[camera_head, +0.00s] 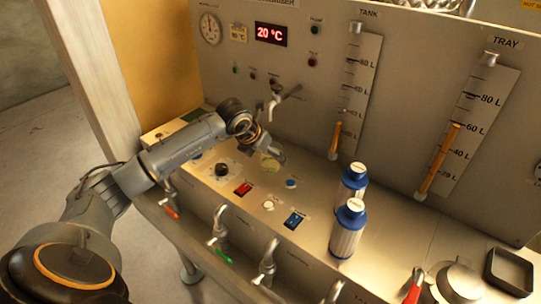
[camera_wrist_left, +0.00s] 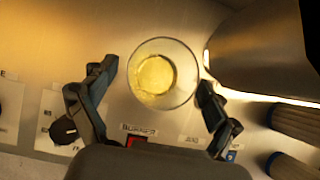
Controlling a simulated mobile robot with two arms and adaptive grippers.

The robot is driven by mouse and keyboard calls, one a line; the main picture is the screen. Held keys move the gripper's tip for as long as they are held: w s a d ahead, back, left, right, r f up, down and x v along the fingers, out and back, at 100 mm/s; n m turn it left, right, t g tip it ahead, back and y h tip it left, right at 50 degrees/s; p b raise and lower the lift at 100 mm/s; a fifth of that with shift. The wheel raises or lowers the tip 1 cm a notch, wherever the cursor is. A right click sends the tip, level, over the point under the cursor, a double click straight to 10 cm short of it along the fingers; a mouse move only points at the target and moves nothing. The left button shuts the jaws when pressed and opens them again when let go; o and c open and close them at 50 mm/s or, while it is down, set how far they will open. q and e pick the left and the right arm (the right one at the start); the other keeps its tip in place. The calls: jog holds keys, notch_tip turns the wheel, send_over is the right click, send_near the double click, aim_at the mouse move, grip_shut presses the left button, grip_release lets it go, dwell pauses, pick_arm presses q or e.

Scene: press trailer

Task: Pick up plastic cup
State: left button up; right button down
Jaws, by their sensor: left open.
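A clear round plastic cup (camera_wrist_left: 163,74) with a yellowish middle shows in the left wrist view, seen from above. In the head view it is a small pale yellow shape (camera_head: 270,163) on the metal ledge, partly hidden by my left gripper. My left gripper (camera_head: 266,153) is open just over the cup. In the left wrist view its two fingers (camera_wrist_left: 157,80) stand apart, one on each side of the cup's near part. I cannot tell whether either finger touches it. My right gripper is not in view.
A metal tap (camera_head: 276,97) on the panel is close above the cup. Two blue-capped filter cylinders (camera_head: 347,232) stand to the right. A red switch (camera_head: 243,189), a blue switch (camera_head: 293,220) and knobs sit on the ledge in front. A black tray (camera_head: 509,272) is at far right.

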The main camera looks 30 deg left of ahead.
pick_arm(q)
jog(key=shift+w+f, duration=0.1)
jog(key=shift+f, duration=0.1)
jog(key=c, duration=1.4)
jog(key=shift+r, duration=0.15)
jog(key=shift+r+b, duration=0.85)
jog(key=shift+r, duration=0.25)
jog(key=shift+s+d+r+b, duration=0.45)
jog(key=shift+s+r+b, duration=0.4)
jog(key=shift+s+r, duration=1.2)
jog(key=shift+s+d+r+b, duration=0.45)
jog(key=shift+s+r+b, duration=0.35)
jog(key=shift+s+r, duration=1.2)
jog(key=shift+s+d+r+b, duration=0.45)
jog(key=shift+s+r+b, duration=0.6)
jog(key=shift+s, duration=1.75)
jog(key=shift+r, duration=0.2)
